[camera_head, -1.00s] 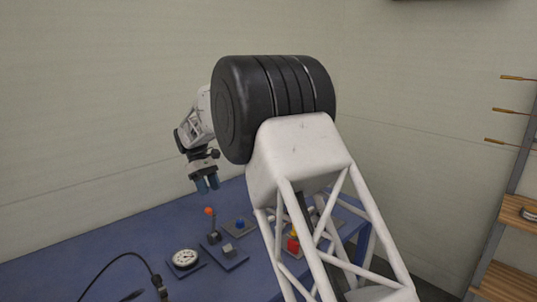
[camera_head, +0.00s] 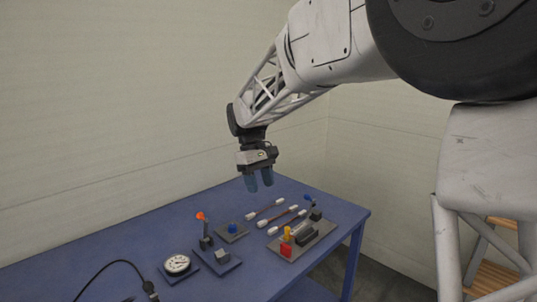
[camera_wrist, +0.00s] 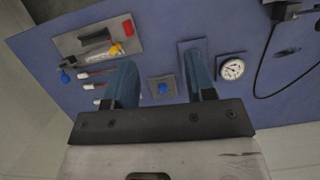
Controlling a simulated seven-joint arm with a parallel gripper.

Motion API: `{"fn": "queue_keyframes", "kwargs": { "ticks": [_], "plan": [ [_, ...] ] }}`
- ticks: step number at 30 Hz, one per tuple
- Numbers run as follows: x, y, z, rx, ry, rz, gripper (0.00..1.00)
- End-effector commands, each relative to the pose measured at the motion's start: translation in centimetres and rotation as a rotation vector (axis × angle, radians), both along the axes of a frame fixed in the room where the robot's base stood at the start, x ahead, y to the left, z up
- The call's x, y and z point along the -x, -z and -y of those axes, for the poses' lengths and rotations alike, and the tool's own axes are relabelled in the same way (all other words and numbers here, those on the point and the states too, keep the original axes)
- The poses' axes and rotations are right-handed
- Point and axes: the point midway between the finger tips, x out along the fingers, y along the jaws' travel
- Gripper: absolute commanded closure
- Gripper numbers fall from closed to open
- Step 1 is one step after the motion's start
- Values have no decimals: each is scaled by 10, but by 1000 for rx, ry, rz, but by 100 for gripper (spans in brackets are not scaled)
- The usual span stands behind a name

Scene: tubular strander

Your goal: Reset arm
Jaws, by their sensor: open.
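My gripper (camera_head: 259,182) is open and empty, its two blue fingers pointing down above the back part of the blue table (camera_head: 115,249). In the wrist view my gripper's fingers (camera_wrist: 162,85) stand apart, with bare table and a small plate with a blue button (camera_wrist: 162,88) showing between them. No object is between the fingertips. The same blue button (camera_head: 232,228) shows in the head view, below and left of the gripper. My arm reaches in from the upper right of the head view.
A dial gauge (camera_head: 177,264), a lever with an orange knob (camera_head: 201,217), white-ended rods (camera_head: 265,210) and a plate with red and yellow blocks (camera_head: 286,250) stand on the table. A black cable (camera_head: 112,263) lies at front left. A wall runs behind; air around the gripper is clear.

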Motion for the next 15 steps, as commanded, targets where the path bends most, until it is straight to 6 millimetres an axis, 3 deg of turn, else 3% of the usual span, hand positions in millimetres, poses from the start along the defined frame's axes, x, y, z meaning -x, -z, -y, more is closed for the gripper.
{"fn": "queue_keyframes", "kwargs": {
  "ticks": [3, 15],
  "plan": [
    [23, -7, 23, -12, 46, 35, 50],
    [100, -17, 87, -51, 202, 149, 50]
  ]
}}
